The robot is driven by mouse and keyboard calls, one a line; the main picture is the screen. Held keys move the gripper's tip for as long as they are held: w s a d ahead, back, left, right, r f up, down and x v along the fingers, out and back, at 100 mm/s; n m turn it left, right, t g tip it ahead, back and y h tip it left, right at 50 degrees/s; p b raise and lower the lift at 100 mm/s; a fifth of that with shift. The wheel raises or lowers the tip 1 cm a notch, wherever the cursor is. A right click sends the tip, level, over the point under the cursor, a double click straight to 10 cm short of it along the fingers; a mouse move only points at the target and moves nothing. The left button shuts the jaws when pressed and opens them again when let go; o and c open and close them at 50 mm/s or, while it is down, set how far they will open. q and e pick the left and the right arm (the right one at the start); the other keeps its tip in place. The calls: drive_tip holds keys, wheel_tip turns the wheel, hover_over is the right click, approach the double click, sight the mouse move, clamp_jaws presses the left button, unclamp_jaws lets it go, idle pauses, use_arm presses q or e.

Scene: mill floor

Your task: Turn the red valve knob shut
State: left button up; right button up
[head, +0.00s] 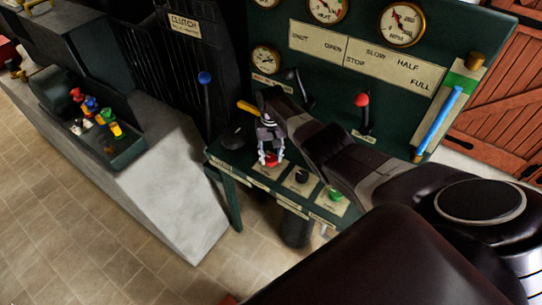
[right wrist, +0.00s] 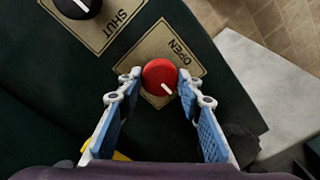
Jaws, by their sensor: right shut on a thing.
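The red valve knob (right wrist: 160,75) sits on a pale plate in the right wrist view. The plate reads OPEN on its upper right side, and the knob's white pointer mark slants to the lower right. In the head view the knob (head: 271,161) is on the green desk, partly hidden by my fingers. My right gripper (head: 270,155) reaches down over it. In the right wrist view the gripper's fingertips (right wrist: 158,78) are at the knob's left and right sides, shut on it. My left gripper is not in view.
A black knob (head: 301,176) and a green knob (head: 336,194) are beside the red one on the desk (head: 229,160). A red-topped lever (head: 362,101), a blue-topped lever (head: 205,78) and a yellow handle (head: 247,107) stand nearby. Gauges (head: 402,24) line the panel behind.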

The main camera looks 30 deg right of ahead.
sight(271, 158)
drive_tip(key=shift+w+r, duration=0.1)
drive_tip(key=o, duration=1.2)
drive_tip(key=shift+c, duration=0.2)
wheel_tip(271, 158, up, 12)
